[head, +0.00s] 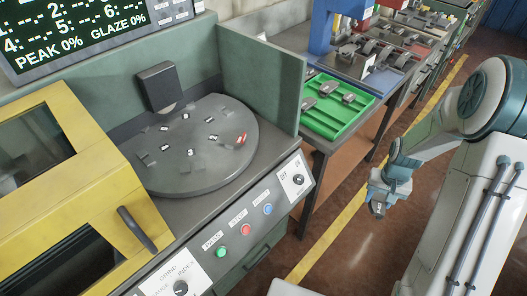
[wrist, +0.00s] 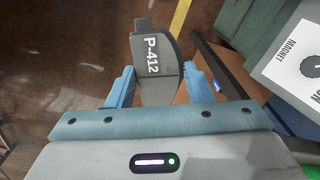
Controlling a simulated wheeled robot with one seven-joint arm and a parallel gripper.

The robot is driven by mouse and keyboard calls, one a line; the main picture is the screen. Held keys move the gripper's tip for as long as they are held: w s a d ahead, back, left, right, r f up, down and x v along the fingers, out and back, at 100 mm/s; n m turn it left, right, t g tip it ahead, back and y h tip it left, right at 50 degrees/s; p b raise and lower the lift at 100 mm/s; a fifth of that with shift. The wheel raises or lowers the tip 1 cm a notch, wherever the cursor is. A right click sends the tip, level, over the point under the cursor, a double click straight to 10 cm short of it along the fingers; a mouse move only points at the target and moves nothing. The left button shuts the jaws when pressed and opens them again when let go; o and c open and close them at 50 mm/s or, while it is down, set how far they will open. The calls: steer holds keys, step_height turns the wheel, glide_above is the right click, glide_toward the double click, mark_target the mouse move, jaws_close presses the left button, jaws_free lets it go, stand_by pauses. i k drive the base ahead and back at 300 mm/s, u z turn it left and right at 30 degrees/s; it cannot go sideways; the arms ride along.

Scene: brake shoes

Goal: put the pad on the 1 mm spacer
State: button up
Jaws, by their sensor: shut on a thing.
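A dark grey curved pad (wrist: 155,72) marked "P-412" shows in the wrist view. My gripper (wrist: 158,88) is shut on it, with one blue finger on each side. In the head view my gripper (head: 377,207) hangs over the floor, right of the machine and the bench, and the pad is too small there to make out clearly. The round grey table (head: 190,178) of the machine carries several small metal pieces, one with a red mark (head: 240,138). I cannot tell which piece, if any, is the 1 mm spacer.
A green tray (head: 328,124) with several metal parts lies on the bench beyond a green partition (head: 262,75). A dark block (head: 158,87) stands over the round table's back edge. A yellow guard (head: 95,160) stands left. Buttons and knobs line the machine's front. Floor below my gripper is clear.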

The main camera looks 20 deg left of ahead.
mark_target(232, 137)
steer(key=k, duration=0.15)
steer(key=z, duration=1.6)
steer(key=i, duration=0.65)
steer(key=u, duration=3.1)
